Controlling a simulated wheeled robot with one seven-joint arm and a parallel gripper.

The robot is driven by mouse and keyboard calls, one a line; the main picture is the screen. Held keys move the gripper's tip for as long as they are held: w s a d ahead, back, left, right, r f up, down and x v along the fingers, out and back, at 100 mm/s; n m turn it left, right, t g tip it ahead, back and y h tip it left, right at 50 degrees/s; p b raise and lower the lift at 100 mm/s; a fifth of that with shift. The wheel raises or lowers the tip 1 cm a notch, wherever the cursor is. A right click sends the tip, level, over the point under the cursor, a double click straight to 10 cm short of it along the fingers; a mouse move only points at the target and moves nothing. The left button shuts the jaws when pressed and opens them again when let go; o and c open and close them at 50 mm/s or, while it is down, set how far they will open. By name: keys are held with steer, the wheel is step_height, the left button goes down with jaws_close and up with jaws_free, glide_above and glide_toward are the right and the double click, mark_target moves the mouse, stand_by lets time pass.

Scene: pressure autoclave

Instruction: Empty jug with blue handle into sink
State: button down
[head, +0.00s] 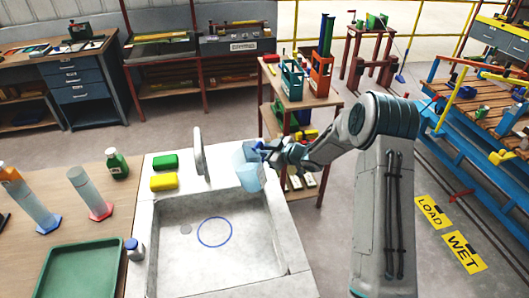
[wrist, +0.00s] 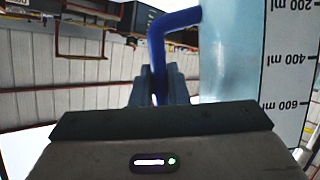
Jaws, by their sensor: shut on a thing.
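My gripper (head: 268,151) is shut on the blue handle of the jug. The jug (head: 248,166) is clear and light blue and hangs over the right back part of the sink, tilted. In the wrist view, the blue handle (wrist: 157,50) runs between my gripper's fingers (wrist: 158,88), and the jug wall (wrist: 290,60) with upside-down volume marks fills the right side. The sink (head: 200,262) has a grey basin with a drain and a blue ring (head: 214,232) on its floor. I cannot tell whether liquid is left in the jug.
The faucet (head: 199,150) stands at the sink's back edge, left of the jug. A green sponge (head: 165,161) and a yellow sponge (head: 164,182) lie on the rim. A green tray (head: 82,272), cylinders and a green bottle (head: 117,164) stand on the left counter.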

mark_target(245, 148)
steer(key=shift+s+a+r+n+t+b, duration=0.2)
steer(key=shift+s+a+r+b, duration=0.1)
steer(key=shift+s+b, duration=0.3)
steer(key=shift+s+a+r+n+t+b, duration=0.15)
steer(key=shift+s+a+n+b, duration=0.15)
steer(key=shift+b, duration=0.35)
steer(key=shift+s+r+b, duration=0.1)
steer(key=shift+s+b, duration=0.1)
steer(key=shift+b, duration=0.2)
steer(key=shift+s+a+r+b, duration=0.15)
steer(key=shift+b, duration=0.2)
steer(key=shift+s+a+r+n+b, duration=0.3)
steer(key=shift+s+b, duration=0.2)
steer(key=shift+b, duration=0.4)
steer(key=shift+r+n+t+h+b, duration=0.3)
steer(key=shift+r+n+t+b, duration=0.15)
steer(key=shift+b, duration=1)
steer(key=shift+s+a+r+n+t+b, duration=0.15)
steer(key=shift+s+r+n+t+b, duration=0.3)
steer(key=shift+b, duration=1.15)
steer(key=shift+s+a+n+t+b, duration=0.15)
steer(key=shift+n+b, duration=0.45)
steer(key=shift+b, duration=1)
steer(key=shift+s+a+r+n+t+b, duration=0.1)
steer(key=shift+s+a+n+t+b, duration=0.3)
steer(key=shift+b, duration=1.7)
steer(key=shift+s+a+n+t+b, duration=0.1)
steer(key=shift+s+n+b, duration=0.45)
steer(key=shift+b, duration=1.5)
